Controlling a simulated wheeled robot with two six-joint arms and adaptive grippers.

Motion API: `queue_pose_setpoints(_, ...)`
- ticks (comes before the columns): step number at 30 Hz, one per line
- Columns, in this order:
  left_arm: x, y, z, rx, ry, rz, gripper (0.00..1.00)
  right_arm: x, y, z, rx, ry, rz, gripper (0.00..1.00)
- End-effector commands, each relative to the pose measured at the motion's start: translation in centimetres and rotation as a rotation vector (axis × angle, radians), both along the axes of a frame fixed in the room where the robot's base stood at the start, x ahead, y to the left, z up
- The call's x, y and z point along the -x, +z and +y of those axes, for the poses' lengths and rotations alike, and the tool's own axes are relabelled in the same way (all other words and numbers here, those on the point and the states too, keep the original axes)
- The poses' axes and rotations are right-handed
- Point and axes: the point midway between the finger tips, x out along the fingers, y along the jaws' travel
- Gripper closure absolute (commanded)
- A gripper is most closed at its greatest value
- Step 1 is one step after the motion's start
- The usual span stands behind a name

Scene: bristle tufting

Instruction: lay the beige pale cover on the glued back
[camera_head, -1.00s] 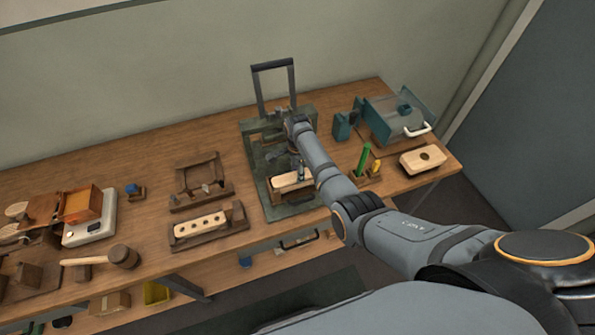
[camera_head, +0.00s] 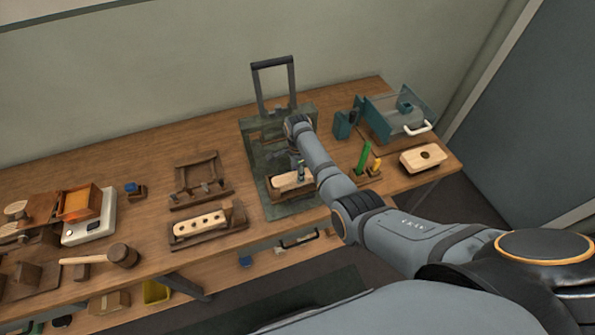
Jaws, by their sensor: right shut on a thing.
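A plain pale beige piece (camera_head: 285,182), which looks like the cover, is at the front of the green press (camera_head: 306,203) in the middle of the table. My right arm reaches in from the lower right over the press. My right gripper (camera_head: 299,165) is at this piece and looks shut on it, though the fingers are small and partly hidden by my wrist. Whether a glued back lies under the piece cannot be seen. A pale block with several holes (camera_head: 201,222) lies in a brown wooden holder left of the press. My left gripper is not in view.
The press's dark handle (camera_head: 272,63) stands upright behind. To the right are a green tool (camera_head: 362,158), a pale block with one hole (camera_head: 423,158) and a teal box (camera_head: 395,118). A mallet (camera_head: 123,256) and a white device (camera_head: 88,230) are at left.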

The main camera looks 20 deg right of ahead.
Motion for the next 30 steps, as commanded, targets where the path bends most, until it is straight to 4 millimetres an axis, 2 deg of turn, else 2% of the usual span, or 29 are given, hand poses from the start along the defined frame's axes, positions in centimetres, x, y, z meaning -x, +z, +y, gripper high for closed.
queue_pose_setpoints(3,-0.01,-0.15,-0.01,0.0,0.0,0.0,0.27,-0.02,-0.21,-0.01,0.0,0.0,0.0,0.88)
queue_pose_setpoints(4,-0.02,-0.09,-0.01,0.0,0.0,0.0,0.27,-0.02,-0.15,-0.02,0.0,0.0,-0.001,0.53)
queue_pose_setpoints(9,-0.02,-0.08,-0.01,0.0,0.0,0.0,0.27,-0.02,-0.14,-0.02,0.0,0.0,-0.001,0.31)
queue_pose_setpoints(16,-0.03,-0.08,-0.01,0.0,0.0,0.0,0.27,-0.01,-0.14,-0.01,0.0,0.0,-0.001,0.31)
queue_pose_setpoints(20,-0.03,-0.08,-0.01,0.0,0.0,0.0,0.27,0.0,-0.16,-0.01,0.0,0.0,0.0,0.13)
queue_pose_setpoints(21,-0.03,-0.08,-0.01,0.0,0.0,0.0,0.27,0.0,-0.16,-0.01,0.0,0.0,0.0,0.12)
queue_pose_setpoints(30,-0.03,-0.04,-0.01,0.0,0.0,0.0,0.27,-0.01,-0.1,0.0,0.0,0.0,0.0,0.12)
